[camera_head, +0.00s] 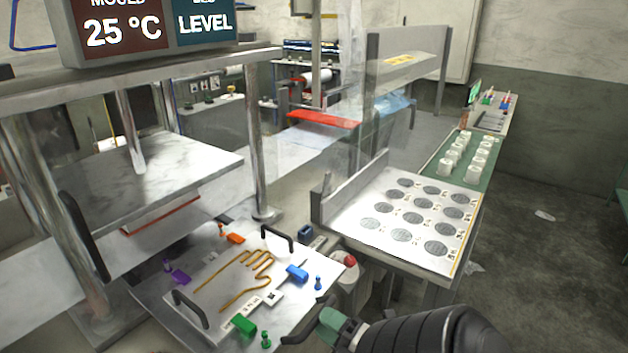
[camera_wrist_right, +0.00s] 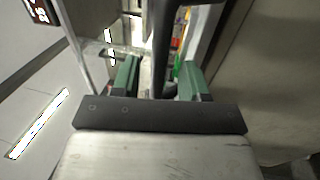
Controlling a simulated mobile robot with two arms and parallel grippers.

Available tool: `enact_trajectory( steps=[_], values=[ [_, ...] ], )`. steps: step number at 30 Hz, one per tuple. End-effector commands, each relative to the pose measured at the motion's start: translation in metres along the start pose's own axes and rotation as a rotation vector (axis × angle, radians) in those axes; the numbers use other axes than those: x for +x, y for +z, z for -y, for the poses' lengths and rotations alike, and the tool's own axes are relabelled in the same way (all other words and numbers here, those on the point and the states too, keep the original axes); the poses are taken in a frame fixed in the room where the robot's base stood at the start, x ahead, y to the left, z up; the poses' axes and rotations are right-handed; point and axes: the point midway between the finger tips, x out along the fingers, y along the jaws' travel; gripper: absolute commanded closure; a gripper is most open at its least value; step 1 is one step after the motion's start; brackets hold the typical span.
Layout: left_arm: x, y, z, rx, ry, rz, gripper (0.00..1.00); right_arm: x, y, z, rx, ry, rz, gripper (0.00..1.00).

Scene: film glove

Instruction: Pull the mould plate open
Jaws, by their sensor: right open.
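The mould plate (camera_head: 215,323) is a pale metal plate low in the press, bearing an orange hand-shaped outline (camera_head: 245,278). A dark bar handle (camera_head: 305,326) shows at its front right edge. My right gripper (camera_head: 328,318) comes in from the lower right at this handle. In the right wrist view, the green fingers of my right gripper (camera_wrist_right: 160,78) are apart, with a dark bar (camera_wrist_right: 170,45) between them. Whether they touch it cannot be told. My left gripper is not in view.
The press's upper plate (camera_head: 150,165) hangs above on metal columns (camera_head: 257,140). Coloured clamps, such as a green one (camera_head: 243,324), and two black handles stand on the plate. A table with round discs (camera_head: 385,188) stands right. Grey floor (camera_head: 540,260) is open at far right.

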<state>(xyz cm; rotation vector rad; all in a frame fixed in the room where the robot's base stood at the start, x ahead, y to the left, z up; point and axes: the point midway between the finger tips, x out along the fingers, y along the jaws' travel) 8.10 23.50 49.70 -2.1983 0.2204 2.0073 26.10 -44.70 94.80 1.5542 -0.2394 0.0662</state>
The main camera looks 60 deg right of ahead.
Motion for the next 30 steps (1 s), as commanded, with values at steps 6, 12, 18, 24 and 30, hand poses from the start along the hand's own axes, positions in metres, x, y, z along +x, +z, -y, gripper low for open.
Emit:
enact_trajectory(
  steps=[6, 12, 18, 24, 30],
  values=[
    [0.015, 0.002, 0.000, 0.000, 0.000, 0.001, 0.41, -0.044, 0.000, 0.003, -0.001, -0.003, 0.001, 0.56],
    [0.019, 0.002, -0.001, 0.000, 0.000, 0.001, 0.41, -0.062, 0.000, 0.001, 0.000, -0.001, 0.001, 0.56],
    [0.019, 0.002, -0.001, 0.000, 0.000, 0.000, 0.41, -0.065, 0.000, 0.000, 0.000, 0.000, 0.000, 0.56],
    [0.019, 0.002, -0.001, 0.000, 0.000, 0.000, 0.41, -0.065, 0.000, 0.000, 0.000, 0.000, 0.000, 0.56],
    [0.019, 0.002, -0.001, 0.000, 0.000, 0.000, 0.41, -0.065, 0.000, 0.000, -0.001, 0.000, 0.000, 0.56]
  ],
)
